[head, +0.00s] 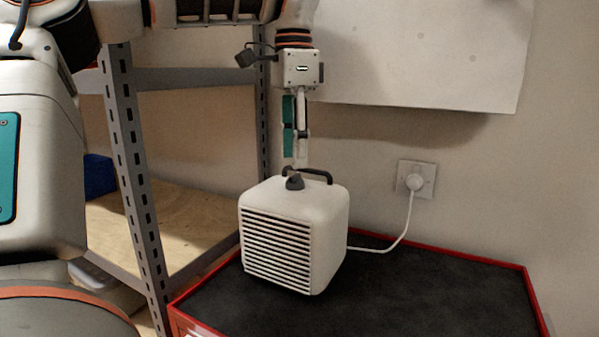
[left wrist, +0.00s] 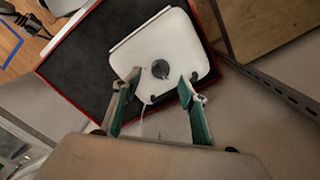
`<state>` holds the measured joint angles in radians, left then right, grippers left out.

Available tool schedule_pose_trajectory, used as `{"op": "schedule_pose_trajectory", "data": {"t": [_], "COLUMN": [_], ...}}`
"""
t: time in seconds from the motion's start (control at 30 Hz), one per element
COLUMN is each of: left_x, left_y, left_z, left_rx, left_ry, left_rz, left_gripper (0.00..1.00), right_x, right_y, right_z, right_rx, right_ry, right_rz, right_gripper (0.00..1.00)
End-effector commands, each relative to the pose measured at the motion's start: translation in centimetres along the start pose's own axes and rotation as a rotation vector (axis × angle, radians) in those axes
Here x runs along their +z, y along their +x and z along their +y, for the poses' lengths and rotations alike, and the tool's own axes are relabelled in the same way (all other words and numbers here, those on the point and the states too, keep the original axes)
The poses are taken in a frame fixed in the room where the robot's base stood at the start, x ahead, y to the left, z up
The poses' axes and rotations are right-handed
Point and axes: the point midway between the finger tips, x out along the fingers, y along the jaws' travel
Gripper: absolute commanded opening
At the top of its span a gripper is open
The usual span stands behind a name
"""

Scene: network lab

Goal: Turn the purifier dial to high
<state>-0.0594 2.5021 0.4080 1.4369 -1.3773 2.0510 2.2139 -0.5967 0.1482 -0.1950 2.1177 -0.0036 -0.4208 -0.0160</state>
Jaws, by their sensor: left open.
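The purifier (head: 330,240) is a white box with a slatted front, standing on a black-topped surface. Its dark dial (head: 294,182) is a small round knob on top, in front of a dark carry handle (head: 318,173). My left gripper (head: 300,165) points straight down just above the top, near the dial and handle. In the left wrist view the purifier (left wrist: 185,38) lies below, and the dial (left wrist: 160,69) shows between the two spread fingertips of the left gripper (left wrist: 161,78). The gripper is open and empty. The dial's marks are too small to read. My right gripper is not in view.
The purifier stands on a red-rimmed black top (head: 440,290), which is clear to its right. A white cord (head: 402,238) runs to a wall socket (head: 428,180). A grey metal shelf rack (head: 135,170) stands at left. A white panel (head: 430,50) hangs on the wall behind.

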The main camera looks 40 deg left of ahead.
Motion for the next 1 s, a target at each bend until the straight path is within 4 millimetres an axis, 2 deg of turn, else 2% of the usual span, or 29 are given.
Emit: {"op": "schedule_pose_trajectory", "data": {"t": [0.03, 0.1, 0.3, 0.67, 0.8, 0.83, 1.0], "left_x": [-0.1, -0.1, 0.0, 0.0, 0.0, 0.0, 0.0], "left_y": [1.3, 2.3, 4.3, 4.7, 4.7, 4.7, 4.7], "left_z": [-0.1, 0.0, 0.0, 0.0, 0.0, 0.0, 0.0], "left_rx": [0.006, 0.007, 0.004, 0.001, 0.002, 0.002, 0.002], "left_ry": [0.003, 0.003, 0.002, 0.001, 0.001, 0.001, 0.002], "left_rz": [-0.005, -0.004, -0.004, -0.001, -0.001, -0.001, -0.002], "left_gripper": [0.43, 0.43, 0.43, 0.43, 0.09, 0.04, 0.04], "right_x": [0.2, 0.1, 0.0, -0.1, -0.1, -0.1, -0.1], "right_y": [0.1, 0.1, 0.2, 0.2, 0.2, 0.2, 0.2], "right_z": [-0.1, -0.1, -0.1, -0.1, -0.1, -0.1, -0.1], "right_rx": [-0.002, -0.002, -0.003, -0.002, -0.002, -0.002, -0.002], "right_ry": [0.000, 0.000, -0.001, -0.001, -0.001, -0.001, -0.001], "right_rz": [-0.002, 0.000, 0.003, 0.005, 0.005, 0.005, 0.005], "right_gripper": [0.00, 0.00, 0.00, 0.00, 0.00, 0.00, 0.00]}}
